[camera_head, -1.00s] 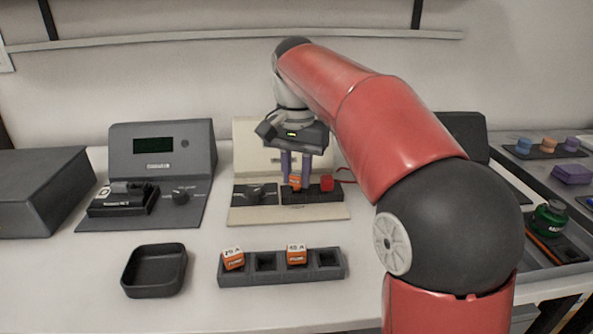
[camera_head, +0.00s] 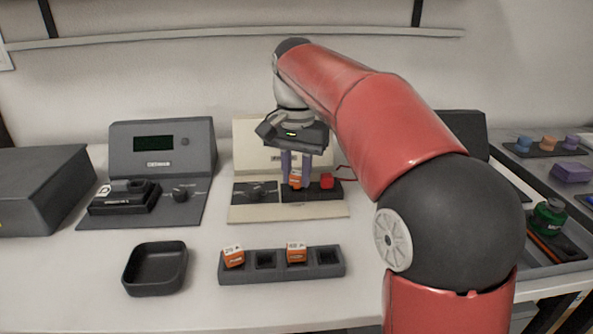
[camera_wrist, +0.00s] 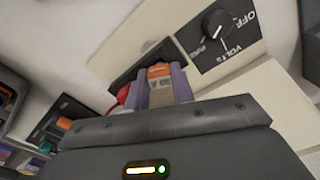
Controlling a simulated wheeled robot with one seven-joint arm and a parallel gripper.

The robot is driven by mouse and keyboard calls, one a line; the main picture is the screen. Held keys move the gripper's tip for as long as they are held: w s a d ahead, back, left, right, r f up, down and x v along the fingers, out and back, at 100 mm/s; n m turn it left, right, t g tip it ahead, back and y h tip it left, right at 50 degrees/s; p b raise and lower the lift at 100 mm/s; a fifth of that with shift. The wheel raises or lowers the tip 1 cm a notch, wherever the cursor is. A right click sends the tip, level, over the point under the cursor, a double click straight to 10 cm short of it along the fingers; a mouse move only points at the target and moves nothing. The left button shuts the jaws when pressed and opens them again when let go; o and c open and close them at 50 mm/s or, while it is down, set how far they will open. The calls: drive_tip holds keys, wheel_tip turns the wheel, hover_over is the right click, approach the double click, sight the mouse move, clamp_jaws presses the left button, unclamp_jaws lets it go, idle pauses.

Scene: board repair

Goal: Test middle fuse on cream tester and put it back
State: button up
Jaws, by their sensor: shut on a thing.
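The cream tester (camera_head: 243,209) stands at the back middle, with a dark dial panel, a dark block (camera_head: 325,195) and a red button (camera_head: 327,181). My gripper (camera_head: 296,176) points down over the block and is shut on an orange fuse (camera_head: 296,180). The fuse also shows between the purple fingers in the wrist view (camera_wrist: 159,71). It is at the block's left part; whether it is seated or just above cannot be told. The dark fuse rack (camera_head: 282,276) in front holds one orange fuse (camera_head: 233,257) at its left end and another (camera_head: 296,253) third from left. Its second and right-end slots look empty.
A dark grey tester (camera_head: 162,190) stands to the left, beside a large dark box (camera_head: 40,190). An empty black tray (camera_head: 155,284) sits left of the rack. On the right, a side surface holds several coloured parts. White table is clear between rack and testers.

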drive_tip(key=shift+f, duration=0.5)
idle(0.4)
drive_tip(key=o, duration=1.4)
drive_tip(key=shift+c, duration=0.2)
drive_tip(key=shift+r, duration=0.3)
drive_tip(key=shift+r+p, duration=0.35)
drive_tip(key=shift+p, duration=0.1)
drive_tip(key=shift+r+p, duration=0.25)
drive_tip(key=shift+p, duration=0.05)
drive_tip(key=shift+r, duration=0.65)
drive_tip(key=shift+r, duration=0.1)
